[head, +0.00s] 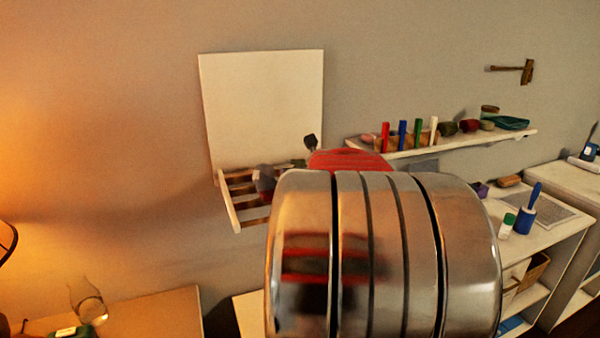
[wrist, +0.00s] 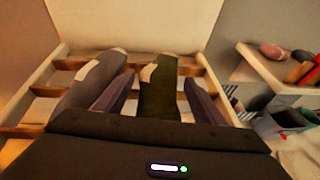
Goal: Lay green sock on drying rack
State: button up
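The green sock (wrist: 158,95) lies lengthwise across the wooden slats of the drying rack (wrist: 200,72) in the wrist view, with a pale patch near its far end. My gripper (wrist: 160,78) is low over the rack, one dark finger on each side of the sock. A narrow gap shows between each finger and the sock, so the gripper looks open around it. The sock's near end is hidden behind the gripper body. In the head view my arm covers much of the rack (head: 234,212), and the sock cannot be made out clearly.
A grey sock (wrist: 92,82) lies on the slats just left of my left finger. The rack's white back panel (head: 263,105) rises behind. To the right, a wall shelf (head: 465,144) holds several small items, close to the rack's right side.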

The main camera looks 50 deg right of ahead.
jog(key=shift+r, duration=0.1)
jog(key=shift+v, duration=1)
jog(key=v, duration=1)
